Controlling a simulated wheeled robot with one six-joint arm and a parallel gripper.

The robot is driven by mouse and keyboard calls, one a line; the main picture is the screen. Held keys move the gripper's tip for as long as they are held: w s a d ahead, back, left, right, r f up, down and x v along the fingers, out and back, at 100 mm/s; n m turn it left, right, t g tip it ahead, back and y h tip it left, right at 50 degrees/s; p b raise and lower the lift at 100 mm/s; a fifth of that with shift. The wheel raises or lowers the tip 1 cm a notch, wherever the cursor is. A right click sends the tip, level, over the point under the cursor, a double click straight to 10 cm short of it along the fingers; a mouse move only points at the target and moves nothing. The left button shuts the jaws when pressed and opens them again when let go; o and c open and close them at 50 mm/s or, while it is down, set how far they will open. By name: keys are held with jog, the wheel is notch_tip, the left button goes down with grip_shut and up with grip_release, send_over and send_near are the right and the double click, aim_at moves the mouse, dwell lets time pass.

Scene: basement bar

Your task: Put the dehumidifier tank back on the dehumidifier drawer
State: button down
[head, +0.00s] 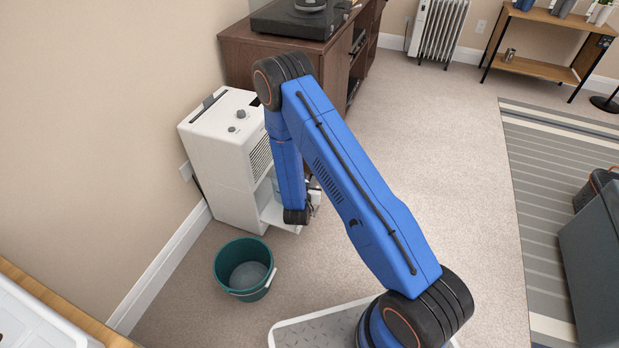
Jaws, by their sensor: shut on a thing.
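The white dehumidifier (222,150) stands against the left wall, with knobs on its top and a grille on its side. Its white drawer (273,214) sticks out low at the front, near the floor. The dehumidifier tank (275,186) shows only as a small pale bluish, see-through part above the drawer, mostly hidden behind my arm. My gripper (314,194) is at the drawer, largely covered by my wrist, and is shut on the tank. Whether the tank touches the drawer cannot be told.
A teal bucket (229,264) stands on the carpet in front of the dehumidifier. A brown cabinet (245,52) with a turntable (297,18) is behind it. A white radiator (438,30) and a wooden shelf (540,68) stand farther back.

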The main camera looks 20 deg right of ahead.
jog(key=shift+f, duration=3.1)
jog(key=c, duration=0.6)
grip_release()
jog(key=shift+o, duration=0.2)
jog(key=shift+d, duration=0.1)
jog(key=s+d, duration=0.4)
jog(key=d, duration=0.4)
dwell(0.5)
